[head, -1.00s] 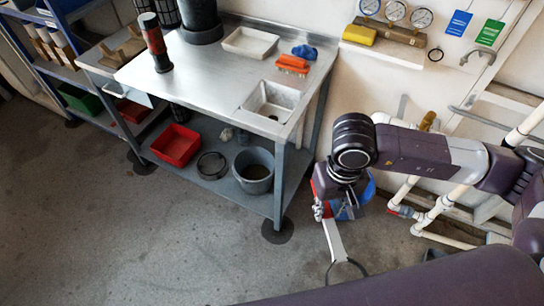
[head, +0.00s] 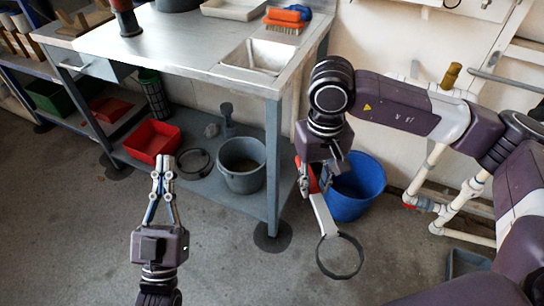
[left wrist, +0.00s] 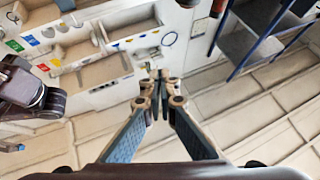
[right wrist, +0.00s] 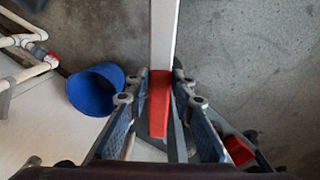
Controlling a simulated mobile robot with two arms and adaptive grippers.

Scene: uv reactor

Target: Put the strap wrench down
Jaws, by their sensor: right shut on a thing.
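The strap wrench (head: 325,216) has a pale flat handle, a red grip and a dark round strap loop. It hangs below my right gripper (head: 314,184), in front of the bench's right end, with its loop lowest and above the floor. In the right wrist view my right gripper is shut on the red grip of the strap wrench (right wrist: 163,38), and the handle runs out past the top edge.
The steel bench (head: 178,55) carries a sink, a white tray and an orange brush (head: 285,20). Its lower shelf holds a red bin (head: 152,140), a dark ring and a grey bucket (head: 242,165). A blue bucket (head: 355,190) stands behind the wrench. Pale pipes are at right.

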